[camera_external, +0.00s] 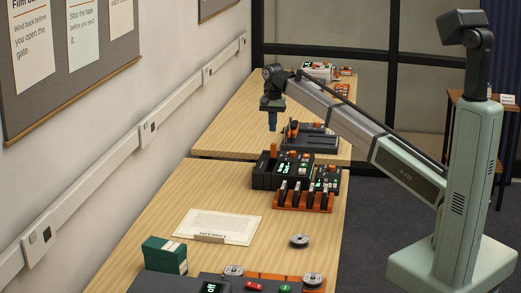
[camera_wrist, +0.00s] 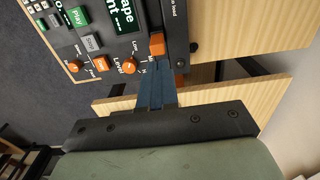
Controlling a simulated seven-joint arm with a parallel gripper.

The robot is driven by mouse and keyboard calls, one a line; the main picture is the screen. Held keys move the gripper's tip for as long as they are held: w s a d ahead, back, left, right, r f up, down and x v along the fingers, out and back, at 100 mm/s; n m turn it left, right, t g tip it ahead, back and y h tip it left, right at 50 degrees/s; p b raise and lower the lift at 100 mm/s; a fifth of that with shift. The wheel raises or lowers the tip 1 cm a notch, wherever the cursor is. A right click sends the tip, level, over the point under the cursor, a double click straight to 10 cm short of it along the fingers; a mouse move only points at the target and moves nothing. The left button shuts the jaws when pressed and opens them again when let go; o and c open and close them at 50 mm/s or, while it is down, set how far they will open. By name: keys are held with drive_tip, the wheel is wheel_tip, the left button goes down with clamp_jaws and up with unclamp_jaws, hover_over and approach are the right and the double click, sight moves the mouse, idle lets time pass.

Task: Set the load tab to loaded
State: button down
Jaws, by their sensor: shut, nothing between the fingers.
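An orange tab (camera_wrist: 157,44) stands at the corner of a dark tape machine (camera_wrist: 172,22) in the wrist view, by side lettering that partly reads "load". It looks like the load tab. In the external view an orange tab (camera_external: 273,149) rises from the left back of the dark machine (camera_external: 262,176). My gripper (camera_external: 272,129) points down, with its tips just above that tab in the picture. In the wrist view my blue fingers (camera_wrist: 156,68) are together and empty, their tips close to the tab. I cannot tell whether they touch it, or which setting it is in.
The machine's face carries an orange level knob (camera_wrist: 130,65), a green Play button (camera_wrist: 78,17) and a lit display. Another dark device (camera_external: 320,143) stands farther back. An orange rack (camera_external: 300,207) is in front. A paper sheet (camera_external: 225,224) lies on the nearer table.

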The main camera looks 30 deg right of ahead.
sight(273, 145)
drive_tip(key=shift+f, duration=2.4)
drive_tip(key=shift+f, duration=1.85)
wheel_tip(273, 145, up, 14)
drive_tip(key=shift+r, duration=0.2)
